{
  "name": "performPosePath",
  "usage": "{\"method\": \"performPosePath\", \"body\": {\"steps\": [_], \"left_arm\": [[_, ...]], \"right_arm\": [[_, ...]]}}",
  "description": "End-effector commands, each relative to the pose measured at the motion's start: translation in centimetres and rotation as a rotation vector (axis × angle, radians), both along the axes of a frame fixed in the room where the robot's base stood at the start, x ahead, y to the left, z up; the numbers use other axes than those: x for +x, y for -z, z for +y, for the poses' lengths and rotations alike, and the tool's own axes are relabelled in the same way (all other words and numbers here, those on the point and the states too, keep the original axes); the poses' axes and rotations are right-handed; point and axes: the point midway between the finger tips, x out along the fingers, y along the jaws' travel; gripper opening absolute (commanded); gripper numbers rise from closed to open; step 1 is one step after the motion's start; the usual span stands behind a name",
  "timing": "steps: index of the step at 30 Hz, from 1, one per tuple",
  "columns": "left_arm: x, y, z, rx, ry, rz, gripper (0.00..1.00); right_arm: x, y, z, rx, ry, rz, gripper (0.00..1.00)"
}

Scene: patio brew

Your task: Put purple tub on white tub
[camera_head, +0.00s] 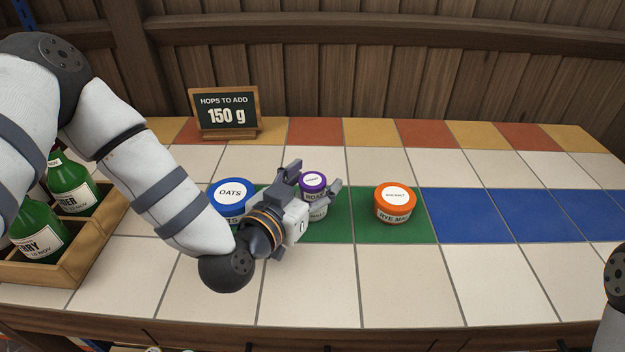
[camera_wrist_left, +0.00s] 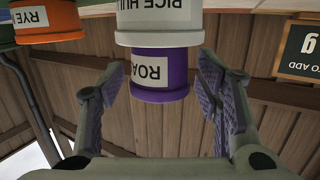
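The purple tub (camera_head: 313,184) stands upright on top of the white tub (camera_head: 317,212), on the green strip of the counter. In the left wrist view, which is upside down, the purple tub (camera_wrist_left: 160,72) meets the white tub (camera_wrist_left: 158,22) end to end. My left gripper (camera_head: 314,179) is open, with one finger on each side of the purple tub. In the wrist view its fingers (camera_wrist_left: 158,88) show gaps on both sides of the tub. My right gripper is out of view.
A blue oats tub (camera_head: 231,193) stands just left of my left gripper. An orange rye tub (camera_head: 395,204) stands to the right. A wooden crate (camera_head: 92,240) with green bottles is at the left. A small sign (camera_head: 225,112) stands behind. The blue tiles at right are clear.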

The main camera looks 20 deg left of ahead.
Motion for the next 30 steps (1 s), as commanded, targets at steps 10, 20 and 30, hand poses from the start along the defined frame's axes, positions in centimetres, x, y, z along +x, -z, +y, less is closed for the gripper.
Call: {"method": "performPosePath", "body": {"steps": [10,20,30], "left_arm": [[-0.4,-0.6,0.1,-0.001,0.0,-0.001,0.6],[-8.0,-1.8,1.5,0.0,0.002,0.0,0.6],[-11.7,-2.3,2.3,-0.001,0.0,-0.002,0.6]], "right_arm": [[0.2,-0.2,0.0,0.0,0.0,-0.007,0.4],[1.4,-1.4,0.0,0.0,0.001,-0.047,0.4],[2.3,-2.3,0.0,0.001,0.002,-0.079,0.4]]}}
